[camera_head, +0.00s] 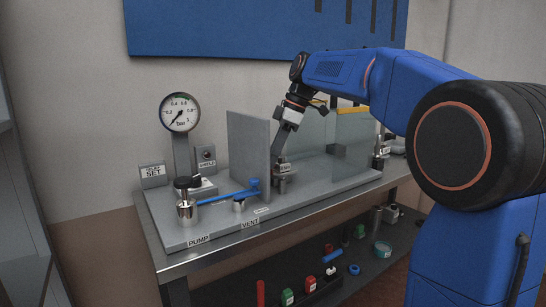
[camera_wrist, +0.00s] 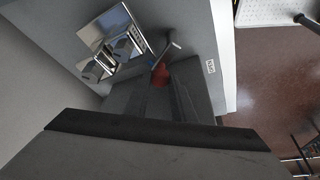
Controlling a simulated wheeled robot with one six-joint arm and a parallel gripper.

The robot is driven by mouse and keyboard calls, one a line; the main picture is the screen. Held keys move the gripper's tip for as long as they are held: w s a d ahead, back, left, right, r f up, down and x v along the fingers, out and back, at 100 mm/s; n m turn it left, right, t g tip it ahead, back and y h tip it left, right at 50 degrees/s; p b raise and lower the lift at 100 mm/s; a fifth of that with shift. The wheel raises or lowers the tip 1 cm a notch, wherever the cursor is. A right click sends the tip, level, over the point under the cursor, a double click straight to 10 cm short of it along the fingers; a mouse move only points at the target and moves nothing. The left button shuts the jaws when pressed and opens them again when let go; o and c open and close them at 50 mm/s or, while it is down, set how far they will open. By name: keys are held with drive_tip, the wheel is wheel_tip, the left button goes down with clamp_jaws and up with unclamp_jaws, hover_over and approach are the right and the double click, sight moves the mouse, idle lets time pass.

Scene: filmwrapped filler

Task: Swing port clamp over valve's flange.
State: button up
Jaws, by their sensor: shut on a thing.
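My gripper (camera_head: 279,152) points down behind the upright grey panel, at a small metal fitting (camera_head: 283,184) with a label plate on the grey bench plate. In the wrist view, my gripper's dark fingers (camera_wrist: 163,84) are closed around a red piece with a thin metal bar (camera_wrist: 161,74), which appears to be the port clamp. The bar sticks out up and to the right. Beside it lies a shiny metal plate with blocky grey parts (camera_wrist: 112,42). The fingers and wrist body hide most of the clamp. I cannot tell the valve's flange apart or whether the clamp lies over it.
The grey panel (camera_head: 248,148) stands close left of my gripper, and a clear screen (camera_head: 345,135) is to the right. A blue-handled lever (camera_head: 228,195), a metal pump cylinder (camera_head: 187,212) and a gauge (camera_head: 180,112) stand at left. The lower shelf (camera_head: 335,270) holds several small parts.

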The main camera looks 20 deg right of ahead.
drive_tip(key=shift+w+d+m+t+h, duration=0.15)
drive_tip(key=shift+d+m+t+h, duration=0.15)
drive_tip(key=shift+m, duration=0.85)
drive_tip(key=shift+w+d+m+t+h, duration=0.15)
drive_tip(key=shift+m+t, duration=0.3)
drive_tip(key=shift+m, duration=0.65)
drive_tip(key=shift+w+d+m+t+h, duration=0.15)
drive_tip(key=shift+d+m+t, duration=0.2)
drive_tip(key=shift+m, duration=0.8)
drive_tip(key=o, duration=1)
